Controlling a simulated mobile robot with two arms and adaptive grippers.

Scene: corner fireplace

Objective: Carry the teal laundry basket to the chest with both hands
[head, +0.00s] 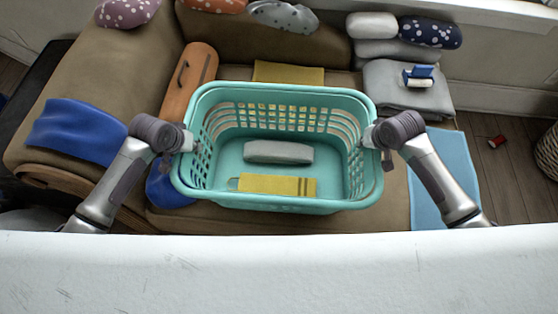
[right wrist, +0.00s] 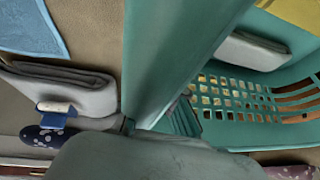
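My left gripper (head: 187,140) is shut on the basket's left rim. My right gripper (head: 371,137) is shut on its right rim. The right wrist view shows the basket wall (right wrist: 165,60) close up, with the fingertips mostly hidden at the rim. I cannot make out a chest for certain.
The brown sofa (head: 90,75) holds a blue cloth (head: 75,127), an orange roll (head: 188,80), cushions, and grey folded cloths (head: 400,88) with a blue-and-white object on top. A light blue cloth (head: 440,165) lies at right. A small red object (head: 496,142) and a woven basket (head: 548,152) are on the wooden floor.

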